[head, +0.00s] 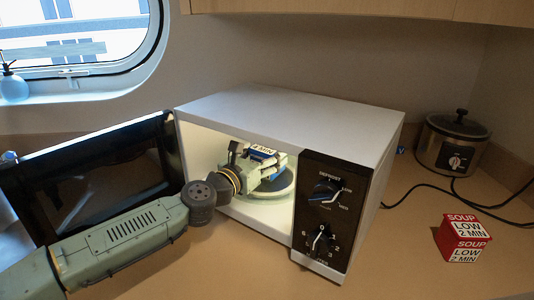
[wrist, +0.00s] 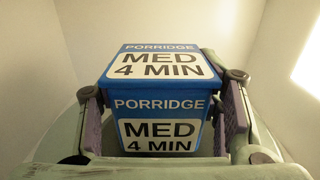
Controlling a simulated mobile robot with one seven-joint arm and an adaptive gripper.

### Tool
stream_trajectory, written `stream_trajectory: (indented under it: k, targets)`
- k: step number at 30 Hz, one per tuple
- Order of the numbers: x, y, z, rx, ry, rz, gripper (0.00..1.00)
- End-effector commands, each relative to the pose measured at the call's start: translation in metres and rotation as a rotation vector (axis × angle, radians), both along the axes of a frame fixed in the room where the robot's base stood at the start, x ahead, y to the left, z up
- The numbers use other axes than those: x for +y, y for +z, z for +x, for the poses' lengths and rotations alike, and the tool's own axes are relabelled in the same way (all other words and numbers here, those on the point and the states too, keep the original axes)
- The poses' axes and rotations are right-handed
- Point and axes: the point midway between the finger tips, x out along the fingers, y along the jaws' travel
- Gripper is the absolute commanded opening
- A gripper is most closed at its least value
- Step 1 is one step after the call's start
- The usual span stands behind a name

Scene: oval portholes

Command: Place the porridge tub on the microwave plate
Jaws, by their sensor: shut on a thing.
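The porridge tub (head: 264,151) is blue with a white label reading MED 4 MIN. It is inside the open microwave (head: 290,120), above or on the round microwave plate (head: 277,192); contact with the plate is hidden. My gripper (head: 258,160) reaches in through the front opening and is shut on the tub. In the wrist view the tub (wrist: 160,110) stands upright between the two finger pads, its lid and front facing the camera. The pale green plate (wrist: 45,143) shows beyond the fingers on both sides.
The microwave's dark door (head: 90,180) is swung open to the left, close to my arm. The control panel (head: 332,210) borders the opening on the right. A red soup box (head: 463,238) and a cooker (head: 452,142) with a black cable stand on the counter at right.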

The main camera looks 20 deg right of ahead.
Motion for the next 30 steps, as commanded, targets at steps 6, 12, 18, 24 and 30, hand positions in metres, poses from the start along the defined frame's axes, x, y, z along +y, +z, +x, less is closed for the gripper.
stream_trajectory:
  k: [6, 12, 18, 24, 30]
  targets:
    - [0.0, -0.004, 0.0, 0.0, 0.0, 0.0, 0.62]
    - [0.0, -0.004, 0.0, 0.0, 0.0, 0.0, 0.75]
    - [0.0, -0.004, 0.0, 0.0, 0.0, 0.0, 0.78]
    - [0.0, -0.001, 0.0, 0.0, 0.0, 0.0, 0.78]
    - [0.021, -0.003, -0.013, -0.002, 0.004, 0.0, 0.78]
